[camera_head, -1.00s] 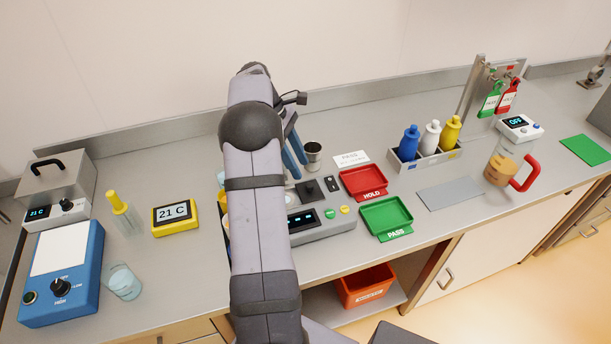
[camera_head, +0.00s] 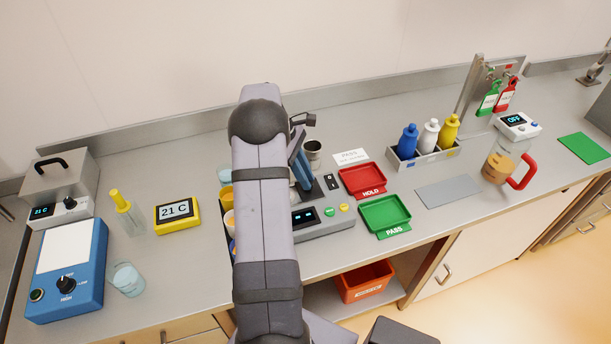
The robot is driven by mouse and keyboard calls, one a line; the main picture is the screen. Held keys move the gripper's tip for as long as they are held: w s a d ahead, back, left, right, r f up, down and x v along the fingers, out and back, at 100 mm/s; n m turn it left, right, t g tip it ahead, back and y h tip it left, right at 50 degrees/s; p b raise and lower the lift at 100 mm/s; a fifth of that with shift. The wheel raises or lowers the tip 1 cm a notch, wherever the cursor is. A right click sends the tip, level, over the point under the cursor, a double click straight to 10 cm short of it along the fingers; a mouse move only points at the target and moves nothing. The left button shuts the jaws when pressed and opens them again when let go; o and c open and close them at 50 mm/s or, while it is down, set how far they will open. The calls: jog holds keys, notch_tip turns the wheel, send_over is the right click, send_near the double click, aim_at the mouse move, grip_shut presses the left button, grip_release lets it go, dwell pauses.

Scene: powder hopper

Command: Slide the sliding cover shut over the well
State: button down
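The grey instrument (camera_head: 325,227) with a lit display and two round buttons stands on the bench at the middle. A dark plate (camera_head: 316,190), apparently the sliding cover, shows on its upper part, right beside my gripper. My gripper (camera_head: 304,184) has blue fingers pointing down over this plate. The fingers overlap in this view, so I cannot tell whether they are open, shut or touching the plate's knob. My arm hides the left part of the instrument, and the well is not visible.
A red HOLD tray (camera_head: 362,182) and a green PASS tray (camera_head: 385,215) lie right of the instrument. A metal cup (camera_head: 313,152) stands just behind my gripper. Several cups (camera_head: 227,197) stand left of my arm. A grey mat (camera_head: 448,192) lies farther right.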

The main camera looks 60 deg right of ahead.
jog(key=shift+w+a, duration=2.65)
jog(key=shift+w, duration=0.05)
jog(key=c, duration=1.6)
grip_release()
jog(key=shift+w+a, duration=0.1)
jog(key=shift+r, duration=0.1)
jog(key=shift+w+r, duration=0.2)
jog(key=shift+r, duration=0.25)
jog(key=shift+b+v, duration=1)
jog(key=shift+v, duration=2.15)
jog(key=shift+a, duration=0.15)
